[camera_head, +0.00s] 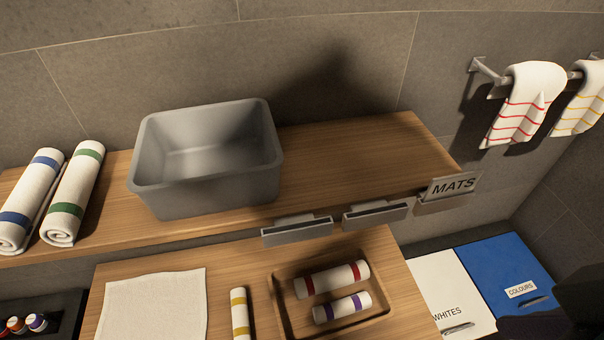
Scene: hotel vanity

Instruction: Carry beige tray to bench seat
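A tan-brown rectangular tray (278,306) rests on the lower wooden surface, at the bottom middle of the head view. It is the only tray I can make out there, and its colour nearly matches the wood. Two rolled white towels lie in it, one with red bands (333,280) and one with purple bands (342,307). I cannot tell whether the lower wooden surface (235,262) is the bench seat. Neither of my grippers shows in the view.
A grey basin (205,200) and two rolled towels (75,195) stand on the upper counter. A yellow-banded roll (240,314) and a flat cream cloth (155,305) lie left of the tray. White (440,280) and blue (500,265) lids are at right. Striped towels (530,100) hang above.

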